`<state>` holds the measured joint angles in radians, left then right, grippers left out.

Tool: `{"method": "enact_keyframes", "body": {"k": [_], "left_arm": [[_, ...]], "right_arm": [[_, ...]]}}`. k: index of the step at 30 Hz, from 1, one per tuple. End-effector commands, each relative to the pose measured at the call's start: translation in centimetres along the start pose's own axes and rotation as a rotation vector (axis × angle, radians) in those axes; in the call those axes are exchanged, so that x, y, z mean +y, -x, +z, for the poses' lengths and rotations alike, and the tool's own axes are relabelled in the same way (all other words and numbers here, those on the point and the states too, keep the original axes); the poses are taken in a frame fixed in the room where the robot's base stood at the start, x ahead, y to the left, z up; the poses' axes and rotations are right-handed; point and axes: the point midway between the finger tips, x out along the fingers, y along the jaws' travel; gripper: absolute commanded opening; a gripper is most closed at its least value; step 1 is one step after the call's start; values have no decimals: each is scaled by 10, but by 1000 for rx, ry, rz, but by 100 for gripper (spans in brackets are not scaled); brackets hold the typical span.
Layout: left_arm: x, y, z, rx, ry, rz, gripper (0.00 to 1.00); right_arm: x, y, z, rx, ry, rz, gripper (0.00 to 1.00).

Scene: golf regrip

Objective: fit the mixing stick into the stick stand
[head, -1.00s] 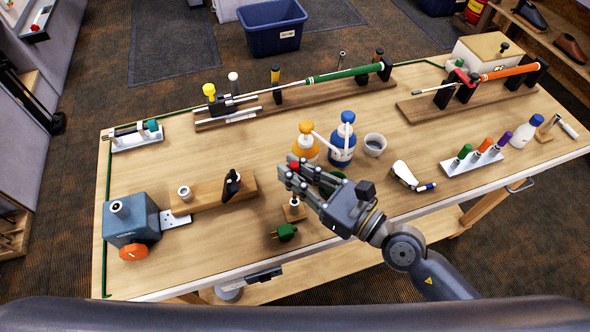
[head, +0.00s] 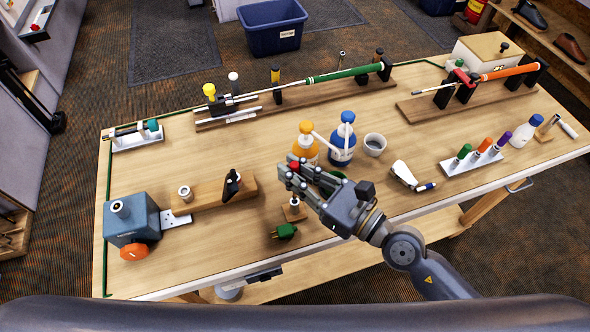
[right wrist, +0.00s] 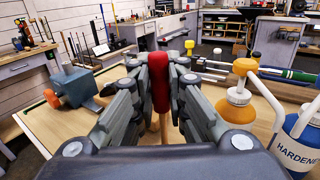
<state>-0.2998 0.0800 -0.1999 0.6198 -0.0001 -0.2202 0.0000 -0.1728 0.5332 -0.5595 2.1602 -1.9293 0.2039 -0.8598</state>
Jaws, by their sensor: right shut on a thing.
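The mixing stick shows a red grip (right wrist: 159,82) and a pale wooden shaft (right wrist: 165,128) in the right wrist view. My right gripper (right wrist: 160,85) is shut on the red grip and holds the stick roughly upright. In the head view, my right gripper (head: 297,175) is above the front middle of the bench, with a bit of red between its fingers. A small wooden block that looks like the stick stand (head: 294,213) is just below the fingertips. The fingers hide most of the stick, and I cannot tell whether its lower end touches the stand. My left gripper is not in view.
A green piece (head: 285,231) lies just in front of the stand. An orange pump bottle (head: 306,150) and a blue-capped bottle (head: 342,145) stand close behind the gripper.

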Motion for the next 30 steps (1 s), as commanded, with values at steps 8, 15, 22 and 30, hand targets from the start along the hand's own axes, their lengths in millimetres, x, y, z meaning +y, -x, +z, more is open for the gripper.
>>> {"method": "enact_keyframes", "body": {"k": [8, 15, 22, 30], "left_arm": [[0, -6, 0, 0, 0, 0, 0], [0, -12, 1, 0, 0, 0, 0], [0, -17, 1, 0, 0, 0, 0], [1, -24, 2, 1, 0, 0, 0]], "right_arm": [[0, 0, -7, 0, 0, 0, 0], [0, 0, -13, 0, 0, 0, 0], [0, 0, -19, 0, 0, 0, 0], [0, 0, -25, 0, 0, 0, 0]]}}
